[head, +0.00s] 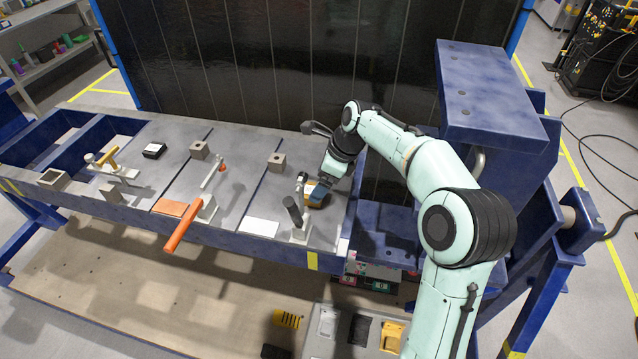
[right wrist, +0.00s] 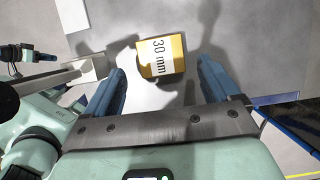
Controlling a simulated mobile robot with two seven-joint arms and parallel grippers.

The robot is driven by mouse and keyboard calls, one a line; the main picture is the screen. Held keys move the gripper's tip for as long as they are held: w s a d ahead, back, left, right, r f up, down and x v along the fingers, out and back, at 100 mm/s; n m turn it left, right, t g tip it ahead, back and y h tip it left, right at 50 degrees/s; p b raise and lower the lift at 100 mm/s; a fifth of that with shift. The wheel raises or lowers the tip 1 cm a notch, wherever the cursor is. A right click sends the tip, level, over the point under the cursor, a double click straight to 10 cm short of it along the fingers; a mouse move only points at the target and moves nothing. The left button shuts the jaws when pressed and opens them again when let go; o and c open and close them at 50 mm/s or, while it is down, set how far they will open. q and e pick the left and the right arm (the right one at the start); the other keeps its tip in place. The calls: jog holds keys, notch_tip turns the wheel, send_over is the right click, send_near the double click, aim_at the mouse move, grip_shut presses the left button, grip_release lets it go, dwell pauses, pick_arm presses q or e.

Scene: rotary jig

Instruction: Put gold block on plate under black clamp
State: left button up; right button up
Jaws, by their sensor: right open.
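The gold block (head: 316,194), which shows a white "30 mm" label in the right wrist view (right wrist: 161,57), rests on the right-hand grey plate (head: 262,201). The clamp with the black handle (head: 292,211) stands close to the left of the block in the head view. I cannot tell whether any part of the clamp is over the block. My right gripper (head: 322,190) is low over the plate at the block. In the right wrist view its fingers (right wrist: 162,68) are open, one on each side of the block, with gaps. My left gripper is not in view.
An orange-handled clamp (head: 184,226) and a yellow-handled clamp (head: 107,157) stand further left. A blue column (head: 490,110) rises at the right.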

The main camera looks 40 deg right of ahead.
jog(key=r, duration=0.1)
jog(key=r+p, duration=0.1)
jog(key=r, duration=0.1)
jog(key=shift+w+d+r, duration=0.1)
jog(key=shift+d, duration=0.1)
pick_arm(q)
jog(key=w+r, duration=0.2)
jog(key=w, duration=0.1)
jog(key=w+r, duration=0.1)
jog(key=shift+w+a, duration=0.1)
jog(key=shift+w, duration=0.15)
pick_arm(e)
jog(key=v, duration=0.2)
jog(key=s+v, duration=0.1)
jog(key=v, duration=0.2)
jog(key=shift+d, duration=0.1)
